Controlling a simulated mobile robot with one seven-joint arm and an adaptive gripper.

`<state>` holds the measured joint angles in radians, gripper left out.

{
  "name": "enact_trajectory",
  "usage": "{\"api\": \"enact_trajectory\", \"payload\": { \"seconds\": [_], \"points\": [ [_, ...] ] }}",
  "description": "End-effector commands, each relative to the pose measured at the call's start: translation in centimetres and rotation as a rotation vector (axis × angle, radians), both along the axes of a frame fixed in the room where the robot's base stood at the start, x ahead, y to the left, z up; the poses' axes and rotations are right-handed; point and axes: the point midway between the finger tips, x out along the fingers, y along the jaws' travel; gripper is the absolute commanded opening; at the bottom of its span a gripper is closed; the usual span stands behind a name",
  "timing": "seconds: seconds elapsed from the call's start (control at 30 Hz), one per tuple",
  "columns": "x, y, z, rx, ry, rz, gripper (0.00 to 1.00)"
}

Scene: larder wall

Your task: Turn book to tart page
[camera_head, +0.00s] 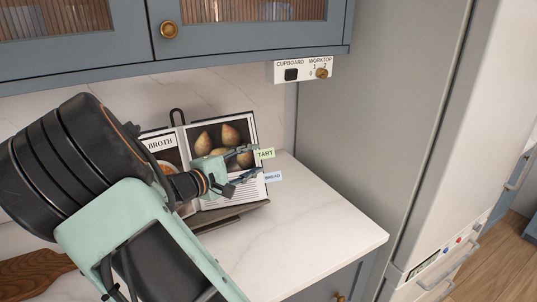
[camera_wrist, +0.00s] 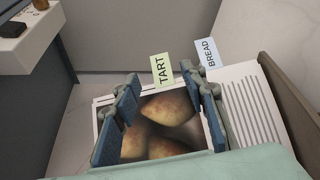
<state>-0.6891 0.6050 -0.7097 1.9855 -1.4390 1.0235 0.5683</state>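The recipe book (camera_head: 203,178) stands open on a dark stand (camera_head: 230,217), with "BROTH" on the left page and a pear picture (camera_head: 225,135) on the right. A green TART tab (camera_head: 265,154) and a blue BREAD tab (camera_head: 273,177) stick out from its right edge. My gripper (camera_head: 252,161) is in front of the right page, close to the tabs. In the wrist view my gripper (camera_wrist: 161,80) has its fingers wide apart over the pear picture (camera_wrist: 160,125). The TART tab (camera_wrist: 162,70) shows just beyond and between the fingertips; the BREAD tab (camera_wrist: 208,54) lies to the right.
The pale worktop (camera_head: 325,225) is clear to the right of the book. Blue cupboards (camera_head: 250,40) hang above, with a small switch panel (camera_head: 303,71) under their right end. A tall grey panel (camera_head: 375,110) bounds the right side. A wooden board (camera_head: 35,275) lies at lower left.

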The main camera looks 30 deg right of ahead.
Motion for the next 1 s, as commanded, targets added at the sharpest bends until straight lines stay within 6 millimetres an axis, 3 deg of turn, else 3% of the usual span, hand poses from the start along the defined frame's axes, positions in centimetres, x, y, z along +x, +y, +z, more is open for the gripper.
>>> {"api": "enact_trajectory", "payload": {
  "seconds": [0.2,0.4,0.83,1.0],
  "points": [
    [1.2,-4.2,-0.5,-0.001,0.001,-0.005,0.39],
    [2.1,-6.8,-0.9,0.0,0.002,-0.003,0.39],
    [2.4,-7.7,-1.1,0.001,0.002,-0.001,0.39],
    [2.4,-7.7,-1.1,0.002,0.001,-0.001,0.2]
  ]
}}
